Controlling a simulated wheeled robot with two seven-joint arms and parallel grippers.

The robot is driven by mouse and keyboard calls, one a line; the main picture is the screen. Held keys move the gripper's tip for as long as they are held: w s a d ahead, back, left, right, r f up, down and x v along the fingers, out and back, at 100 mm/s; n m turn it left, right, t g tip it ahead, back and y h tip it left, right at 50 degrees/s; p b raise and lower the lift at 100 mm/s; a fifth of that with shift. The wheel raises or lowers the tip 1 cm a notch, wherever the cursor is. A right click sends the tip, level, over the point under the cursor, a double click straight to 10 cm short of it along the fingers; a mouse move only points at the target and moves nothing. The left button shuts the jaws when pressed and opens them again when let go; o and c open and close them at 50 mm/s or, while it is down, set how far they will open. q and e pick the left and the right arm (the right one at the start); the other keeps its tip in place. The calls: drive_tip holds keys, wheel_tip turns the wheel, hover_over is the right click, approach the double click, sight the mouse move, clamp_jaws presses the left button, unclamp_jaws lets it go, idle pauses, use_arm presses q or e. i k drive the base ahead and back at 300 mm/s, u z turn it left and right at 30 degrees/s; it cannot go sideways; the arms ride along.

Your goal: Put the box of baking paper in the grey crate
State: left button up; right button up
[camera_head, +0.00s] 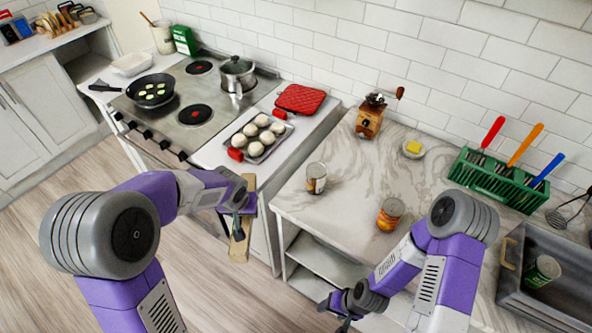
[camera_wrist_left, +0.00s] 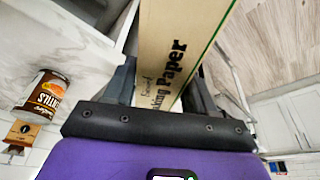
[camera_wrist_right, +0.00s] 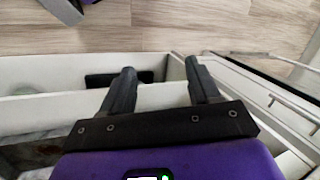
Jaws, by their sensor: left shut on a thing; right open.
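The box of baking paper (camera_head: 239,246) is long, narrow and tan. My left gripper (camera_head: 243,208) is shut on it and holds it off the floor in front of the counter, beside the stove unit. The left wrist view shows the box (camera_wrist_left: 172,45) between the fingers, with its printed name readable. The grey crate (camera_head: 575,264) stands on the counter at the far right, with a green can (camera_head: 543,271) inside. My right gripper (camera_head: 345,318) is low at the counter's front; in the right wrist view it (camera_wrist_right: 160,78) is open and empty, above open shelving.
Two cans (camera_head: 316,178) (camera_head: 390,214) stand on the marble counter. A coffee grinder (camera_head: 370,116), a butter dish (camera_head: 413,149) and a green rack (camera_head: 500,180) with coloured-handled tools are behind them. A tray of buns (camera_head: 257,137) sits by the stove. The counter's middle is clear.

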sight(557, 283)
drive_tip(key=z, duration=0.15)
drive_tip(key=k, duration=0.45)
drive_tip(key=z, duration=1.75)
